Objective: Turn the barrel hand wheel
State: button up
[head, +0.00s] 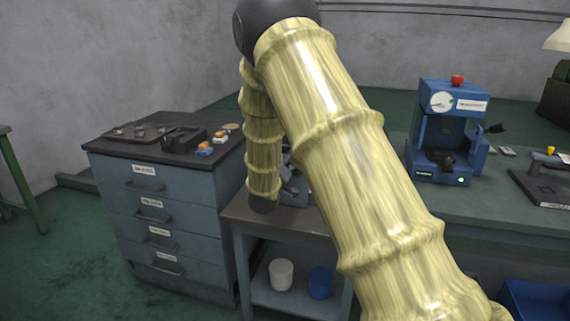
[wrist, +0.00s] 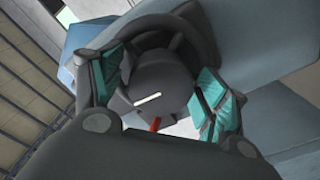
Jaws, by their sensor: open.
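In the wrist view a dark hand wheel (wrist: 205,30) with a thick curved rim sits against a blue-grey machine body (wrist: 270,70). Its dark central part shows a white mark and lies between my fingers. My gripper (wrist: 160,85) is open, with one teal-padded finger on each side of this part. I cannot tell whether the pads touch it. A small red piece shows just below. In the head view my arm hides the wheel and most of the machine, on a low stand (head: 236,213).
A drawer cabinet (head: 180,215) with a tray (head: 137,132) and small parts on top stands left of the stand. A blue machine (head: 447,130) with a red knob stands on the green bench to the right. White (head: 281,274) and blue (head: 320,283) cups sit on the lower shelf.

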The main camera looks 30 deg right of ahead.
jog(key=c, duration=1)
jog(key=shift+c, duration=0.2)
jog(key=shift+n+p, duration=0.4)
jog(key=shift+p, duration=0.25)
jog(key=o, duration=1)
jog(key=shift+o, duration=0.2)
jog(key=shift+s+a, duration=0.1)
jog(key=shift+a, duration=0.05)
